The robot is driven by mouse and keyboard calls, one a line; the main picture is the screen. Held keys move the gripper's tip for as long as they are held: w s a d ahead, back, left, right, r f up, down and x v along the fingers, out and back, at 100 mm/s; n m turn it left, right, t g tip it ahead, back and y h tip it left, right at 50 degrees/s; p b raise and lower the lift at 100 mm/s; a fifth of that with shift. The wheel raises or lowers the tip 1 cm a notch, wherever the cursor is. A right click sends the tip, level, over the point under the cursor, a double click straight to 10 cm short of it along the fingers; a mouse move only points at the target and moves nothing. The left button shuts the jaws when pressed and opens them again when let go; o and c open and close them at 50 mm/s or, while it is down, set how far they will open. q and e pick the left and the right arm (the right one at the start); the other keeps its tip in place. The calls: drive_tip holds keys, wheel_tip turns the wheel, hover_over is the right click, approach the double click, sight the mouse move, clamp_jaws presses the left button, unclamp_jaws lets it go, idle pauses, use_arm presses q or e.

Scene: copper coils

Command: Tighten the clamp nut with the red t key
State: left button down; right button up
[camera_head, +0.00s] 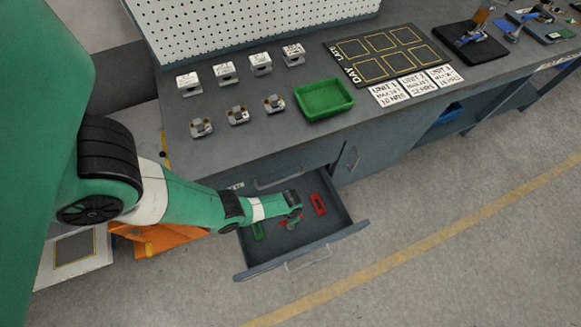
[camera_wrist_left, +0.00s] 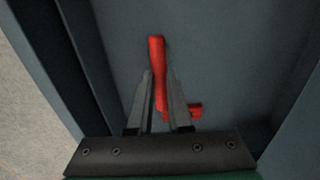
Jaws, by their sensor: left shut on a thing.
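The red T key (camera_wrist_left: 157,62) lies between the two fingers of my left gripper (camera_wrist_left: 160,78) in the left wrist view, its long bar running along them and a short cross part near the finger bases. My left gripper (camera_head: 292,221) is shut on it, low inside the open drawer (camera_head: 262,262). The head view shows the key only as a small bit of red by the fingers. Several small metal clamps (camera_head: 238,116) stand in a row on the bench; their nuts are too small to make out. My right gripper is not in view.
Another red piece (camera_head: 318,204) and a green piece (camera_head: 257,231) lie in the drawer. Drawer walls stand close around my left gripper. On the bench (camera_head: 215,155) are a green tray (camera_head: 324,98), white labelled blocks (camera_head: 224,72), a black mat (camera_head: 386,53) and white cards (camera_head: 417,84).

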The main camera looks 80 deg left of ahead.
use_arm(q)
drive_tip(key=shift+r+p, duration=2.5)
